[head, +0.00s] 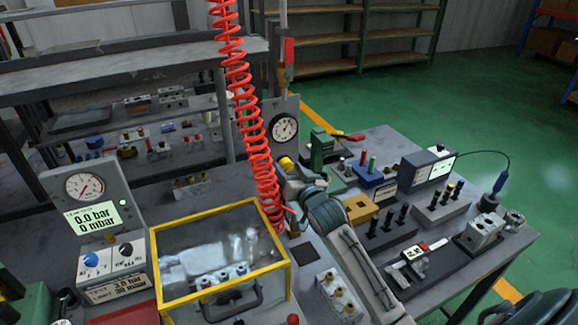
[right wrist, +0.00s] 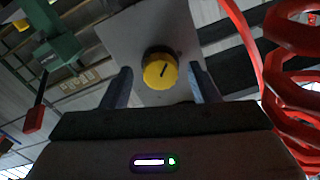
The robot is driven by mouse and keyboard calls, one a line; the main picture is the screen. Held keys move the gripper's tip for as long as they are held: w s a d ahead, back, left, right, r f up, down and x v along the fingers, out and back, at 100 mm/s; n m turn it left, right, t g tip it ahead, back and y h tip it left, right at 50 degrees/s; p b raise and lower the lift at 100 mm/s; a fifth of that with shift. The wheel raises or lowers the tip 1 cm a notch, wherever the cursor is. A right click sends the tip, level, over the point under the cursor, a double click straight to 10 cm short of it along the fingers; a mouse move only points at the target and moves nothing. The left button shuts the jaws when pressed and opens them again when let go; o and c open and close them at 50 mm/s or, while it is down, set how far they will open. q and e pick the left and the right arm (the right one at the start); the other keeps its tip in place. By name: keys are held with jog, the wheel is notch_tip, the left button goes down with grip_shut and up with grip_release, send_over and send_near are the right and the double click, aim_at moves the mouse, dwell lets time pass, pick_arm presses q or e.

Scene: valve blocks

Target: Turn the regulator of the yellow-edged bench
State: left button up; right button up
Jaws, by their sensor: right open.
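The regulator shows as a round yellow knob (head: 287,163) below a dial gauge (head: 284,128) on a grey upright panel. In the right wrist view the yellow knob (right wrist: 160,71) has a dark pointer line and sits on a pale grey plate (right wrist: 130,38). My right gripper (head: 289,174) is just in front of the knob, partly hidden by its own wrist. Its two blue-grey fingers are open, one on each side of the knob, with gaps between them and it. The contact and depth cannot be told exactly. My left gripper is not clearly seen.
A red coiled hose (head: 262,165) hangs close beside my right gripper. A yellow-framed clear box (head: 285,268) stands at the front. A green press (head: 322,148) with a red handle stands right of the knob. Valve blocks and tools crowd the bench (head: 440,262).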

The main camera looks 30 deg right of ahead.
jog(key=shift+w, duration=0.25)
jog(key=c, duration=1)
pick_arm(q)
jog(key=shift+s+r, duration=0.1)
jog(key=shift+s, duration=0.1)
jog(key=shift+r, duration=0.15)
